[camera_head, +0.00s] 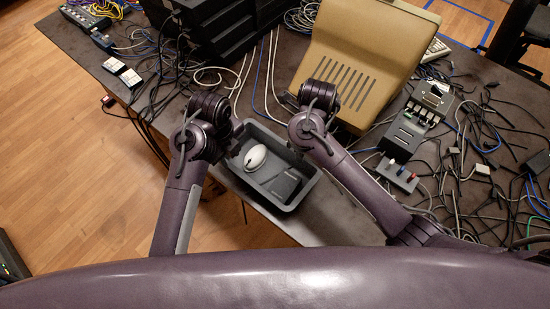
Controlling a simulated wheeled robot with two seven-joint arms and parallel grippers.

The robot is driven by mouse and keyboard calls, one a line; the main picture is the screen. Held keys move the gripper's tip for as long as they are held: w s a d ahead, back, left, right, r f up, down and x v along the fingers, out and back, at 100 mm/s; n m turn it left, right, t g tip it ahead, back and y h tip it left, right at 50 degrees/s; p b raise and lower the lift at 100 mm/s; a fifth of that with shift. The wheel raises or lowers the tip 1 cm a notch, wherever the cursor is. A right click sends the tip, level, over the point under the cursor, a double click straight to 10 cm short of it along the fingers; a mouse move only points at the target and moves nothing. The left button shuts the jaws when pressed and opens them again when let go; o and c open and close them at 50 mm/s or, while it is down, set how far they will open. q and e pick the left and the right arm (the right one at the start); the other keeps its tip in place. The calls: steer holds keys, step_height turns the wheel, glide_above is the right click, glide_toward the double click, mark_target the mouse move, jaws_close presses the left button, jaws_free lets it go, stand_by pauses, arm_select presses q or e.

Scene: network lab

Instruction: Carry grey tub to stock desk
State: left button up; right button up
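The grey tub (265,174) is at the table's near edge, between my two arms. A white computer mouse (255,157) and some dark pieces (284,185) lie in it. My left gripper (235,144) is at the tub's left rim, pointing down and inward. It looks close to or touching the rim, but its finger gap is too small and dark to read. My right arm's wrist (314,108) is above the tub's far right corner. Its fingers are mostly hidden behind the wrist, so I cannot tell their opening. The stock desk cannot be identified in this view.
The dark table (342,211) is crowded. A beige slotted case (360,60) stands just behind the tub. Black stacked units (215,28) stand at the back left. A grey device (402,136), a switch strip (397,174) and tangled cables lie right. Wooden floor (70,150) is open at left.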

mark_target(235, 173)
arm_select(q)
steer(key=shift+s+a, duration=0.1)
steer(key=shift+a, duration=0.05)
arm_select(e)
steer(key=shift+s+a, duration=0.1)
